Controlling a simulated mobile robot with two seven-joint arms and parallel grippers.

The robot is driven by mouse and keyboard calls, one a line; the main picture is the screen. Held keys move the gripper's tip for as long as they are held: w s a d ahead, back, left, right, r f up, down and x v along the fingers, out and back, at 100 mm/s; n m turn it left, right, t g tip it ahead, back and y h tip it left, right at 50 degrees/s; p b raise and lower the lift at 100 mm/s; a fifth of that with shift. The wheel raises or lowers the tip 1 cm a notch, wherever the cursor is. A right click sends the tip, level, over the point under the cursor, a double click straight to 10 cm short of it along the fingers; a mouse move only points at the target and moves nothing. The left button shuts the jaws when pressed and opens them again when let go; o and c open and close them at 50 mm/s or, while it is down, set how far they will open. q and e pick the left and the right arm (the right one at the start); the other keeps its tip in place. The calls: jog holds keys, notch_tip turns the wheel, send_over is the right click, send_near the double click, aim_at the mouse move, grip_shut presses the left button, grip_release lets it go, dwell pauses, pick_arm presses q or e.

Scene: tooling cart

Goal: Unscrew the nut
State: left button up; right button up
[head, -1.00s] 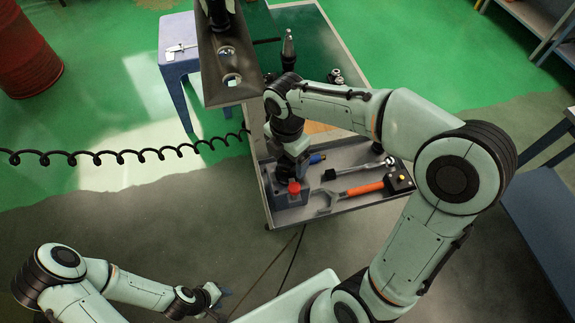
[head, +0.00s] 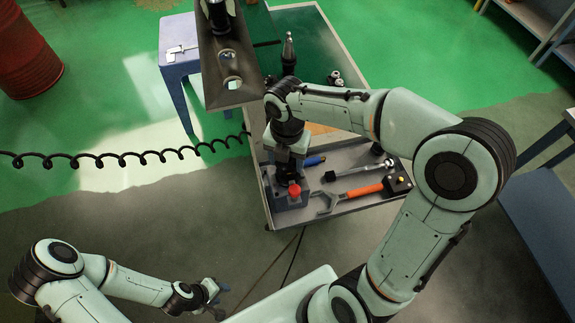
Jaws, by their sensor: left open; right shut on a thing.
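My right gripper (head: 289,160) points down over the grey fixture (head: 290,200) at the left end of the cart's lower tray. It is shut on the nut, at the top of a dark upright part (head: 285,177) standing at the fixture. The gripper and wrist hide the nut itself, so its thread and fit cannot be seen. A red knob (head: 294,189) sits on the fixture's front. My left gripper (head: 216,290) is open and empty, low over the floor and well away from the cart.
An orange-handled spanner (head: 360,191), a ratchet-like tool (head: 350,171) and a blue-handled tool (head: 314,161) lie in the tray (head: 345,208). A blue stool (head: 176,70) with a caliper stands behind.

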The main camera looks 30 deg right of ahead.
dwell(0.3)
jog(key=shift+n, duration=1.2)
jog(key=n, duration=0.2)
jog(key=shift+n, duration=0.4)
jog(key=shift+s+n, duration=0.1)
jog(key=shift+n, duration=0.6)
jog(key=o, duration=1.5)
